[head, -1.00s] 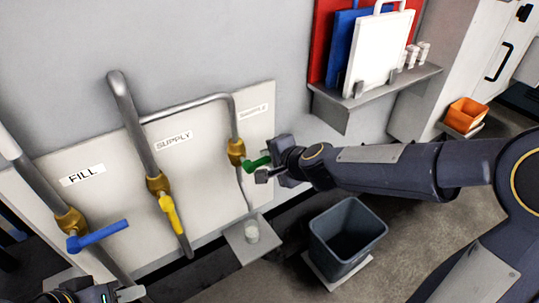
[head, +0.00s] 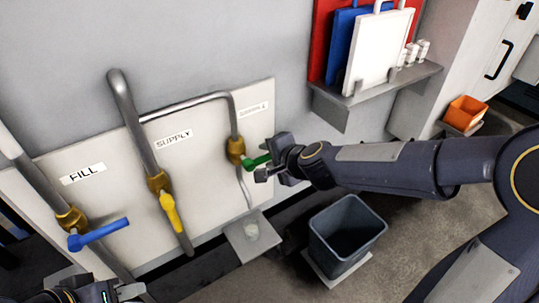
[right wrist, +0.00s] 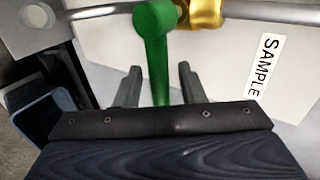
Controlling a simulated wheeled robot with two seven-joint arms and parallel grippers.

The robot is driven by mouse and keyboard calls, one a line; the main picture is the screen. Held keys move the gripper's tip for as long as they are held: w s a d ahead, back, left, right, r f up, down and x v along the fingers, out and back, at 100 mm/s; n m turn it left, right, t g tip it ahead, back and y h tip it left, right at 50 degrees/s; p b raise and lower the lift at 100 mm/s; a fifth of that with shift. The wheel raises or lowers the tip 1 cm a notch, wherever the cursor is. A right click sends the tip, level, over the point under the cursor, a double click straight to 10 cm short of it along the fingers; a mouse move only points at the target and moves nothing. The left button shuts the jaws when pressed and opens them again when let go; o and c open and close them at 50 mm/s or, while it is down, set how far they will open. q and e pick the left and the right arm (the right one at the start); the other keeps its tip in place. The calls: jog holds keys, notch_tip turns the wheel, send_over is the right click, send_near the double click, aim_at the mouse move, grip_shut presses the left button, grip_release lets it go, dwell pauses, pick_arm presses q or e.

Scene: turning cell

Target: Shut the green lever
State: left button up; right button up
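The green lever (head: 255,161) sits on the brass valve (head: 235,150) of the SAMPLE pipe and points out to the right in the head view. In the right wrist view the green lever (right wrist: 157,50) runs down between the two fingers of my right gripper (right wrist: 158,85), with a gap on each side. My right gripper (head: 262,168) is open around the lever's outer end. My left gripper (head: 125,292) is at the bottom left corner, partly cut off; its opening is unclear.
A blue lever (head: 98,234) and a yellow lever (head: 170,212) sit on the FILL and SUPPLY pipes to the left. A grey bin (head: 345,238) stands on the floor.

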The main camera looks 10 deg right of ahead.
jog(key=p+v, duration=0.3)
jog(key=v, duration=0.4)
jog(key=shift+s, duration=0.25)
jog(key=shift+d+r, duration=0.15)
jog(key=shift+r, duration=0.05)
jog(key=s+d+n+g, duration=0.2)
jog(key=s+d+n, duration=0.2)
jog(key=s, duration=0.7)
jog(key=s+d+f+n+g, duration=0.1)
jog(key=s+d+n+g, duration=0.1)
jog(key=s+d+n, duration=0.2)
jog(key=s+n, duration=0.3)
jog(key=s, duration=0.4)
jog(key=shift+f+n+g, duration=0.3)
jog(key=shift+n+g, duration=0.1)
